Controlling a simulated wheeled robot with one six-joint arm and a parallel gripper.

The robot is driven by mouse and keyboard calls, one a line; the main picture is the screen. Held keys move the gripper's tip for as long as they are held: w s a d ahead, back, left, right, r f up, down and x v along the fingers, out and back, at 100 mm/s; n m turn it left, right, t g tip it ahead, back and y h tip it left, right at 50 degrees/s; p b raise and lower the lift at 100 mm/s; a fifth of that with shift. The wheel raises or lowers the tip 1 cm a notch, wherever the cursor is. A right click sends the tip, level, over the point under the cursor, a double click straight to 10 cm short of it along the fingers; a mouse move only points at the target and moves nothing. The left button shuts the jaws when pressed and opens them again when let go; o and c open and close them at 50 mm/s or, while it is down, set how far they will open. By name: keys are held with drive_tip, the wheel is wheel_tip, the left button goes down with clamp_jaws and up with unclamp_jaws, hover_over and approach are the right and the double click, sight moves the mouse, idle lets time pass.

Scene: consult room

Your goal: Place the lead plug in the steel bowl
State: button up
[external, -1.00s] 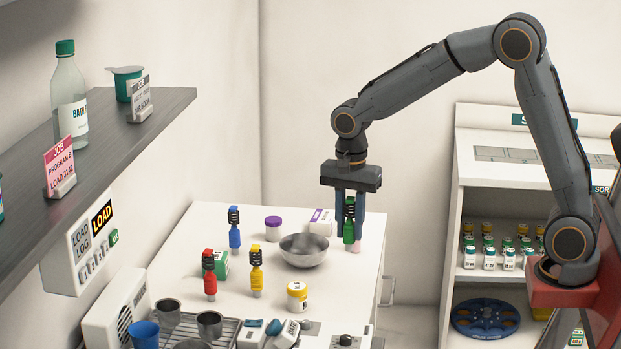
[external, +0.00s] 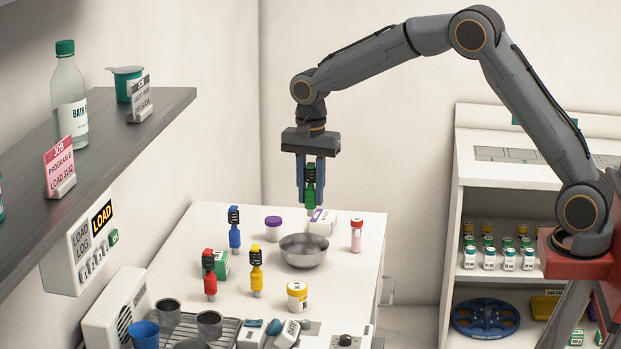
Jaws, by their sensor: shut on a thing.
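The plug is up in the air and, in the picture, above the steel bowl (external: 303,258). The bowl stands on the white table, and no plug shows in it. Other lead plugs stand upright on the table: a blue one (external: 235,236), a red one (external: 210,284) and a yellow one (external: 256,279).
A pink tube (external: 356,236) stands right of the bowl. Cups (external: 209,324) crowd the front left.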

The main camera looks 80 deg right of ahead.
drive_tip(key=w+d+p, duration=0.1)
drive_tip(key=w+d, duration=0.1)
drive_tip(key=b, duration=0.7)
approach(304, 236)
drive_tip(key=shift+s+a+f, duration=0.15)
drive_tip(key=shift+a+f, duration=0.75)
drive_tip(key=shift+f, duration=0.35)
drive_tip(key=shift+s+a+f, duration=0.2)
drive_tip(key=shift+a+f, duration=0.75)
drive_tip(key=shift+f, duration=0.25)
drive_tip(key=shift+s+a+f, duration=0.15)
drive_tip(key=shift+a+f, duration=0.75)
drive_tip(key=shift+f, duration=0.35)
drive_tip(key=o, duration=1.1)
